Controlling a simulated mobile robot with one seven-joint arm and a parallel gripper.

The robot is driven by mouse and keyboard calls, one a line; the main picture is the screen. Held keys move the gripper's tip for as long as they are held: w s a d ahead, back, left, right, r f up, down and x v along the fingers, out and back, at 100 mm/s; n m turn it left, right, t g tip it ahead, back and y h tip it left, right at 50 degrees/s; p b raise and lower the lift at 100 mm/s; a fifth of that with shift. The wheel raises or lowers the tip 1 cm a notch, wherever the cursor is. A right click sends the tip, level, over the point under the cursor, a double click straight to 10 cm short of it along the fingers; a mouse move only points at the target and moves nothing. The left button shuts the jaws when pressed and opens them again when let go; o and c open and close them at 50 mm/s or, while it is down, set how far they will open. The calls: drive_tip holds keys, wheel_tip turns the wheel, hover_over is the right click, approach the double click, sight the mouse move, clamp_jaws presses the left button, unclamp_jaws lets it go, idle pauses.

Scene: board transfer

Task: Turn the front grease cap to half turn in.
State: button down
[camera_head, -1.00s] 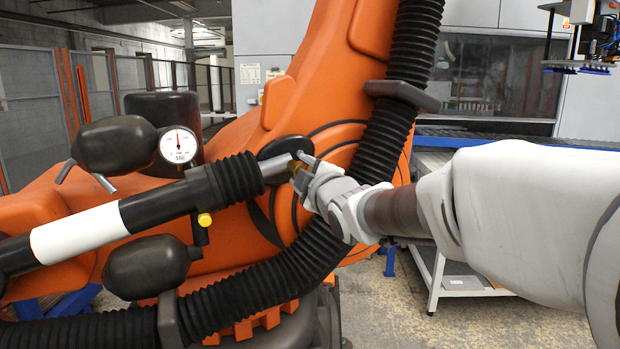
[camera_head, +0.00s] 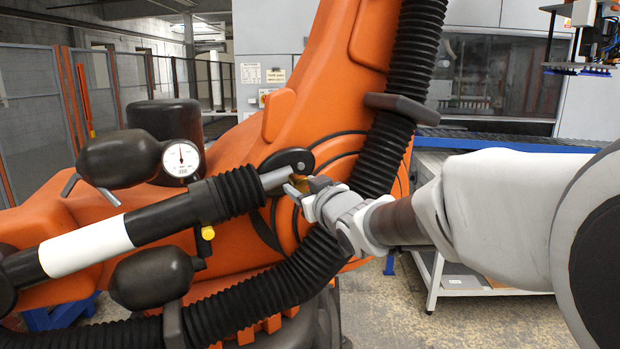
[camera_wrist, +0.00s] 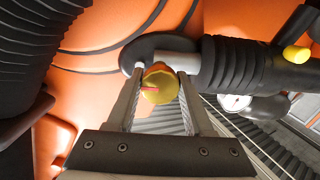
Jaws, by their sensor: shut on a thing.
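The front grease cap is a round brass cap (camera_wrist: 160,86) with a small red mark on its face. In the wrist view the mark lies left of the cap's middle. My gripper (camera_wrist: 160,78) has one finger on each side of the cap and is shut on it. In the head view the gripper (camera_head: 299,187) reaches in from the right, just below the end of the piston rod. There the cap (camera_head: 304,184) is mostly hidden by the fingers, and its mark cannot be made out.
The black cylinder with a white band (camera_head: 86,245) and its rod end beside the cap. A pressure gauge (camera_head: 181,160) and dark rounded tanks (camera_head: 119,158) stand to the left. A thick ribbed hose (camera_head: 285,285) runs below my gripper. The orange robot arm (camera_head: 330,80) rises behind.

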drive_tip(key=m+p, duration=0.3)
drive_tip(key=m, duration=0.2)
drive_tip(key=shift+r+y, duration=0.15)
drive_tip(key=shift+y, duration=0.15)
drive_tip(key=m+p, duration=0.2)
drive_tip(key=m, duration=0.2)
drive_tip(key=shift+g+p, duration=0.3)
drive_tip(key=shift+p, duration=0.1)
drive_tip(key=m+y+p, duration=0.1)
drive_tip(key=m+p, duration=0.1)
drive_tip(key=m, duration=0.3)
drive_tip(key=shift+m, duration=0.3)
drive_tip(key=shift+m+p, duration=1.1)
drive_tip(key=shift+m, duration=1.1)
drive_tip(key=shift+c, duration=1.5)
unclamp_jaws()
drive_tip(key=shift+s, duration=0.15)
